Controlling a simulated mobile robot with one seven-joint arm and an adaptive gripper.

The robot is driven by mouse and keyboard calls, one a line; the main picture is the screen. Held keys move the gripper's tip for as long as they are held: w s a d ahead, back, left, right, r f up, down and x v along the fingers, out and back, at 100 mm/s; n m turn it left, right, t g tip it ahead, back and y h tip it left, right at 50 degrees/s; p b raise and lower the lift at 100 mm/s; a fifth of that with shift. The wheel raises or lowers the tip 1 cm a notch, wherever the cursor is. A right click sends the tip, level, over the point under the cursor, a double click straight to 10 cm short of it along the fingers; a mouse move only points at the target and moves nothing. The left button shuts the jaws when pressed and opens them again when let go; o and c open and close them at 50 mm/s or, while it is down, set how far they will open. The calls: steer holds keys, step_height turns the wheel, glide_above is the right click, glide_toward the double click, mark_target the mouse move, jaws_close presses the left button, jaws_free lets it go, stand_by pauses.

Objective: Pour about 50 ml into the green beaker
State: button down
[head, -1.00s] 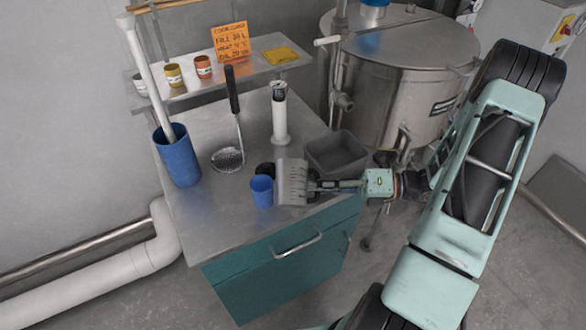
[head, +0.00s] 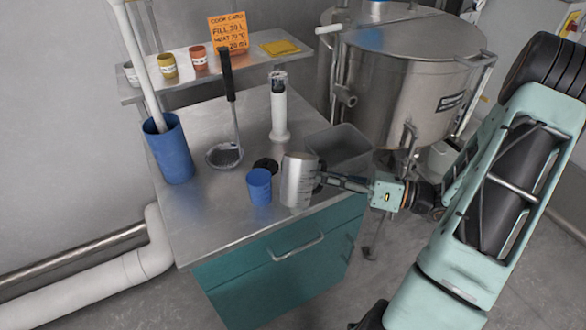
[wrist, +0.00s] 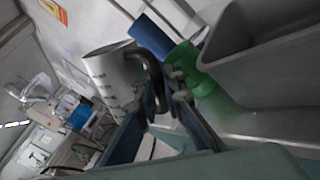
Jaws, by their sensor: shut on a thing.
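My gripper (head: 320,180) is shut on a metal measuring jug (head: 298,182) and holds it above the front of the steel counter. The jug looks close to upright, with a slight lean. In the wrist view the jug (wrist: 112,76) shows dark graduation marks, and my gripper's fingers (wrist: 158,85) are at its side. What is inside the jug is hidden. A green beaker (wrist: 194,66) shows in the wrist view beside a grey bin; I cannot pick it out in the head view. A blue cup (head: 259,187) stands just left of the jug in the head view.
The grey bin (head: 338,145) stands at the counter's right, behind the jug. A large steel kettle (head: 410,80) is beyond. The counter's front left (head: 205,215) is clear.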

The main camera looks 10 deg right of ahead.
steer(key=shift+s+f+t+b, duration=0.15)
steer(key=shift+f+t+b, duration=0.15)
steer(key=shift+f+b, duration=0.1)
steer(key=shift+a+h, duration=0.1)
steer(key=shift+h, duration=0.2)
stand_by(0.5)
steer(key=shift+s+f+b, duration=0.2)
steer(key=shift+f+b, duration=0.2)
steer(key=shift+b, duration=0.4)
steer(key=shift+s+a+r+n+t+h+b, duration=0.1)
steer(key=shift+s+a+n+t+h+b, duration=0.2)
steer(key=shift+s+n+b, duration=0.5)
steer(key=shift+s+a+f+n+t+h+b, duration=0.25)
steer(key=shift+n+b, duration=0.35)
steer(key=shift+b, duration=0.65)
steer(key=shift+s+a+r+n+t+y+b, duration=0.1)
steer(key=shift+s+r+n+t+b, duration=0.15)
steer(key=shift+s+n+t+b, duration=0.55)
steer(key=shift+w+r+g, duration=0.1)
steer(key=shift+w+g, duration=0.15)
steer(key=shift+g, duration=0.1)
